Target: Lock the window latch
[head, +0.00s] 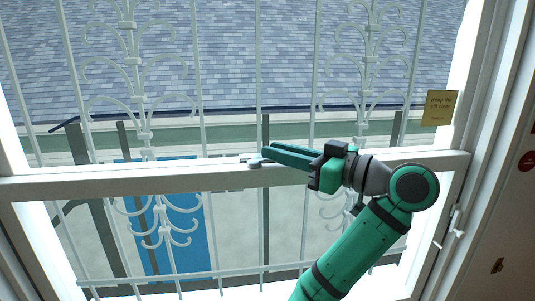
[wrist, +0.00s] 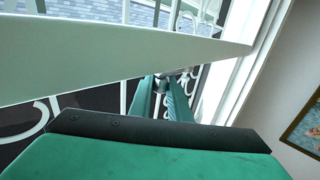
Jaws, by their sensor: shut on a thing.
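The window latch (head: 254,163) is a small pale grey piece on the white middle rail (head: 100,183) of the window. My gripper (head: 267,152) reaches in from the right along this rail, with its green fingers pointing left. Its fingertips are at the latch and shut on it. In the wrist view the two fingers (wrist: 160,88) run away from the camera, with a small grey part of the latch (wrist: 163,82) between them. Most of the latch is hidden by the fingers, and its exact angle cannot be told.
White ornamental bars (head: 258,70) stand behind the window. A yellow note (head: 439,108) is on the right frame, above a white handle (head: 456,222). In the wrist view a broad pale rail (wrist: 90,60) crosses close to the camera, and a framed picture (wrist: 306,128) hangs at right.

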